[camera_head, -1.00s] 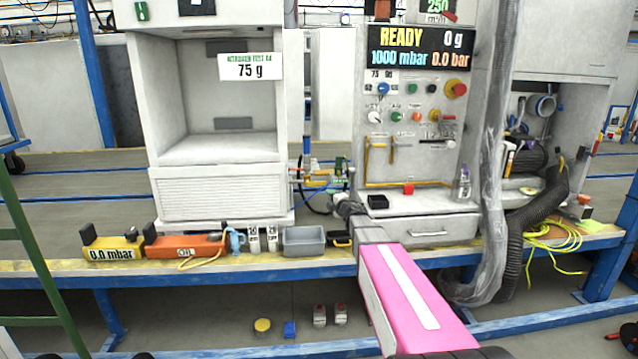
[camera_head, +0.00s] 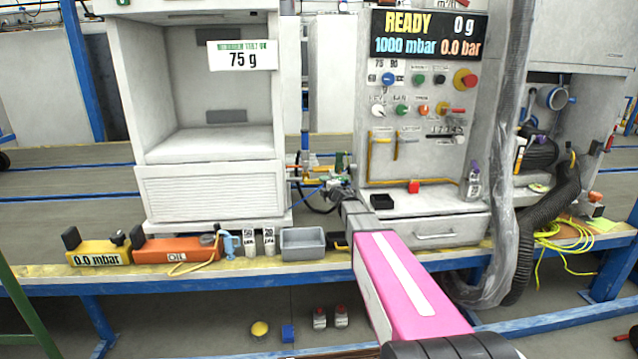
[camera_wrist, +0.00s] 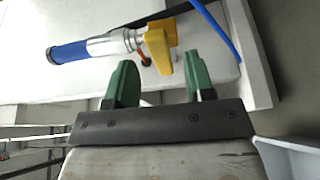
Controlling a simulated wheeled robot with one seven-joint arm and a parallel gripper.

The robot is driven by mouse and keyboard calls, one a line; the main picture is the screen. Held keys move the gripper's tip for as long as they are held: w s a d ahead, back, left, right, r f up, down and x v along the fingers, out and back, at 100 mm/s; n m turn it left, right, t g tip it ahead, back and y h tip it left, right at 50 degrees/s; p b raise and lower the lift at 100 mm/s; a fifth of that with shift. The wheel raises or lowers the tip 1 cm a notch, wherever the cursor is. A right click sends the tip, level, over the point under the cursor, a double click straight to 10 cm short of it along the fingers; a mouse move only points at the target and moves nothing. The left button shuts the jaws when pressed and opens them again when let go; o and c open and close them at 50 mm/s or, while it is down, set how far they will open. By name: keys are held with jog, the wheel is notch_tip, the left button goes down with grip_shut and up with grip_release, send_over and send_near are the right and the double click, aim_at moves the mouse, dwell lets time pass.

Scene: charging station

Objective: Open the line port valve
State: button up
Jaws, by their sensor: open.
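In the wrist view a fitting with a silver body (camera_wrist: 108,45) and a blue end (camera_wrist: 68,54) carries a yellow handle-like part (camera_wrist: 160,48), which looks like the valve. In the head view a cluster of small fittings (camera_head: 320,176) sits between the white cabinet and the control panel. My gripper reaches beside it, its fingers largely hidden there.
A blue hose (camera_wrist: 218,32) passes close to the right finger. The white cabinet (camera_head: 208,192) is left of the fittings, and the control panel (camera_head: 430,160) is right.

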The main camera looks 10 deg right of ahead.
aim_at(320, 182)
jog(key=x, duration=0.4)
jog(key=shift+w, duration=0.15)
grip_shut()
